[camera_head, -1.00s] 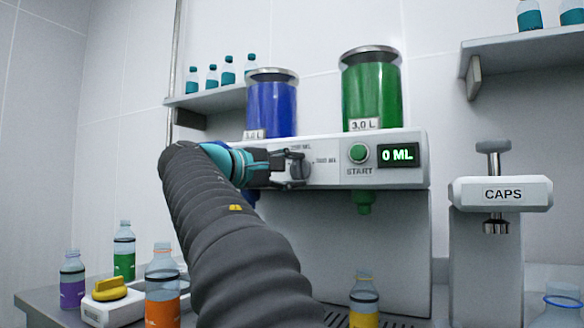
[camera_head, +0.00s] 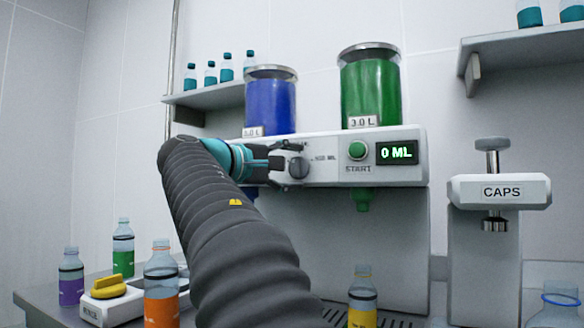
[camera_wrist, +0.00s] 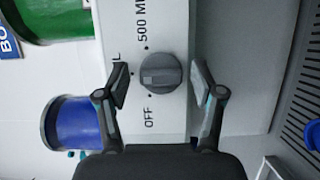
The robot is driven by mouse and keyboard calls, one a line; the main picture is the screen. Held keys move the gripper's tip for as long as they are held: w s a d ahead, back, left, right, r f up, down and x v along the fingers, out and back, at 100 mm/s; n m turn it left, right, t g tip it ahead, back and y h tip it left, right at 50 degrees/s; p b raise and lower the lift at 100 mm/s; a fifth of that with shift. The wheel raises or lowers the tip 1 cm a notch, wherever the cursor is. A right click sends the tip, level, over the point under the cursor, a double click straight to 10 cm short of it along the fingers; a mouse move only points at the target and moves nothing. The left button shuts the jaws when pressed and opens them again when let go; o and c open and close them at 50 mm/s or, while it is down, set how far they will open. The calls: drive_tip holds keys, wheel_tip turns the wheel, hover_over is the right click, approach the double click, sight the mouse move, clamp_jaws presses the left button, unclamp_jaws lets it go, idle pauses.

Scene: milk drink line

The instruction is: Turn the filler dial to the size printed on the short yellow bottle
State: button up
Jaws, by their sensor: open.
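The grey filler dial (camera_head: 299,167) is on the front of the white filling machine (camera_head: 330,172). It also shows in the wrist view (camera_wrist: 160,73), with the labels OFF and 500 ML and a partly hidden ML label beside it. My gripper (camera_head: 291,162) is open, its two fingers on either side of the dial in the wrist view (camera_wrist: 161,82), with gaps to the knob there. The dial's bar lies crosswise in that view; its exact setting is hard to tell. The yellow-labelled bottle (camera_head: 361,303) stands upright below the green nozzle; its print is unreadable.
The green START button (camera_head: 357,150) and a display (camera_head: 397,152) reading 0 ML are right of the dial. Blue (camera_head: 271,103) and green (camera_head: 370,92) tanks stand on top. Orange (camera_head: 161,300), purple and green bottles and a yellow-knobbed box (camera_head: 108,292) stand left. The CAPS press (camera_head: 499,192) stands right.

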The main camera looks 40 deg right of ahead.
drive_tip(key=a, duration=1.2)
idle(0.5)
